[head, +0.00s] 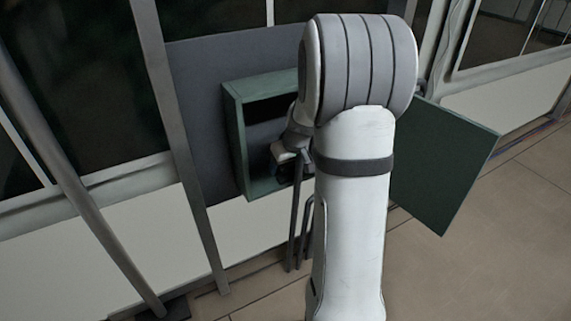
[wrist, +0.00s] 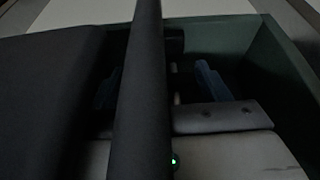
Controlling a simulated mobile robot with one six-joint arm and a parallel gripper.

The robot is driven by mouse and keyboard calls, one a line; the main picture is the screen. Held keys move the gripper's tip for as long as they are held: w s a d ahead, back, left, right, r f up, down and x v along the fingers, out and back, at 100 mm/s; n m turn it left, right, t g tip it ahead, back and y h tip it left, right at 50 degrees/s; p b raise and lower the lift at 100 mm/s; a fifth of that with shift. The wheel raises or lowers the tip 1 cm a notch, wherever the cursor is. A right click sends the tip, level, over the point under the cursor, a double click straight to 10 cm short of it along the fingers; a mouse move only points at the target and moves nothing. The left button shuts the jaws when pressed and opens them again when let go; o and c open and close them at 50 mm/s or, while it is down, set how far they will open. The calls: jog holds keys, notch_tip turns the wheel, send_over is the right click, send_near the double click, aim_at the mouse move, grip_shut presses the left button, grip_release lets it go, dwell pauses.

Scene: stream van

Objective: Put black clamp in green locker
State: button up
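The green locker (head: 238,138) is on the dark wall panel, with its door (head: 440,165) swung open to the right. My gripper (head: 283,165) is at the locker's opening, partly hidden by my arm. In the wrist view its bluish fingers (wrist: 160,85) stand apart, and the locker's green side wall (wrist: 285,75) is to the right. A long dark bar (wrist: 145,90), apparently the black clamp, crosses in front of them. A dark bar (head: 295,215) also runs down below my gripper in the head view. The dim light hides whether the fingers touch the clamp.
A large dark surface (wrist: 50,90) fills the left of the wrist view; I cannot tell what it is. Slanted metal posts (head: 178,135) stand left of the locker. Tiled floor (head: 510,220) is clear at the right, beyond the open door.

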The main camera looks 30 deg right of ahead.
jog(key=shift+o, duration=0.6)
jog(key=shift+r, duration=0.1)
jog(key=shift+r+p, duration=0.2)
jog(key=shift+p, duration=0.1)
jog(key=p+v, duration=0.4)
jog(key=v, duration=0.7)
jog(key=s+a+g, duration=0.3)
jog(key=s+a, duration=1.4)
jog(key=s, duration=0.3)
jog(key=shift+f+m, duration=0.25)
jog(key=shift+m, duration=0.05)
jog(key=shift+d, duration=0.1)
